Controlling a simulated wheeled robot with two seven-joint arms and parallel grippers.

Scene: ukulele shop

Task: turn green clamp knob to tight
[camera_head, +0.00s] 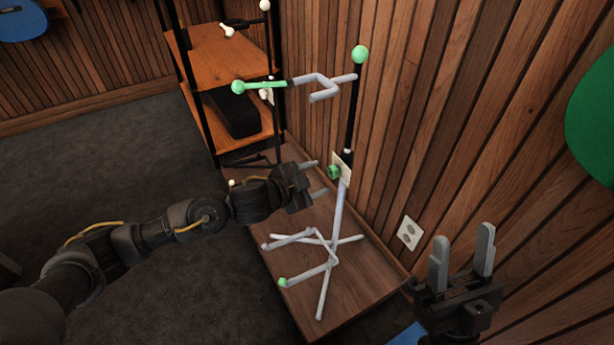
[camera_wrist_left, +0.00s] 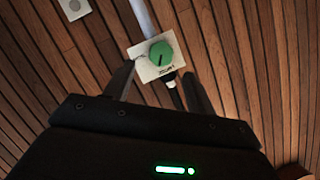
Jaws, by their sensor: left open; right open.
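The green clamp knob (camera_head: 333,172) sits on a small pale plate (camera_head: 344,166) on the upright pole of a white and black stand (camera_head: 340,205). In the left wrist view the round green knob (camera_wrist_left: 161,53) lies ahead of the fingertips, with small dark marks on the plate (camera_wrist_left: 145,70) beside it. My left gripper (camera_head: 318,177) is open and points at the knob, with a gap that looks small. Its fingers (camera_wrist_left: 160,85) straddle the knob's line and do not appear to touch it. My right gripper (camera_head: 461,248) is open and empty at the lower right.
The stand rests on a low wooden platform (camera_head: 285,260) against the wood-slat wall. Its upper fork (camera_head: 310,83) reaches left with a green ball end. A shelf (camera_head: 215,55) stands behind at the left. A wall outlet (camera_head: 409,233) is right of the stand. Dark carpet is clear at left.

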